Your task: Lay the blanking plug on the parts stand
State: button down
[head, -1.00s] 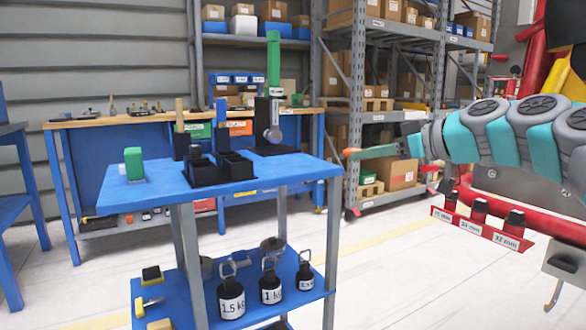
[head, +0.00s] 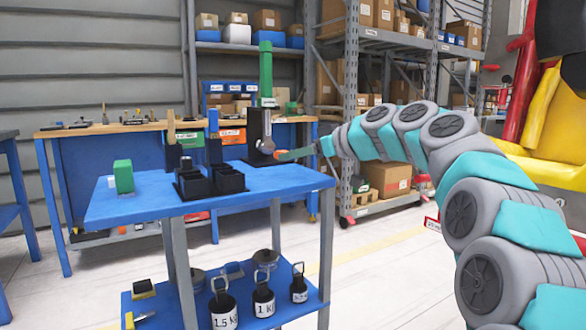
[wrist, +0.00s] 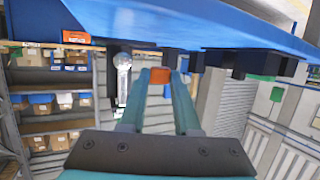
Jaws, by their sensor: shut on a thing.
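My gripper (head: 284,156) reaches in from the right, at the far right part of the blue parts stand (head: 130,205). In the wrist view my gripper (wrist: 160,80) has its two teal fingers closed on a small orange piece, which I take to be the blanking plug (wrist: 160,75). In the head view the plug is a tiny orange spot at the fingertips, near the silver ball of a black post (head: 254,130). The stand's blue top (wrist: 230,22) crosses the upper part of the wrist view. The plug looks clear of the top; its exact height is hard to tell.
On the stand are black bins (head: 212,180), a green block (head: 123,176) and a tall green handle (head: 265,70) above the black post. Its front left top is bare. Labelled weights (head: 263,300) stand on the lower shelf. A workbench (head: 75,128) and racks are behind.

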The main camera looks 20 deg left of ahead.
aim_at(290, 177)
jog(key=shift+w+a+f, duration=0.1)
jog(key=shift+a, duration=0.15)
jog(key=shift+f, duration=1.7)
jog(key=shift+f+b, duration=0.5)
jog(key=shift+b, duration=0.35)
jog(key=shift+f, duration=0.3)
jog(key=c, duration=0.7)
grip_release()
jog(key=shift+o, duration=0.4)
jog(key=shift+r+p, duration=0.4)
jog(key=shift+p, duration=0.2)
jog(key=v, duration=1.2)
jog(key=shift+r, duration=0.35)
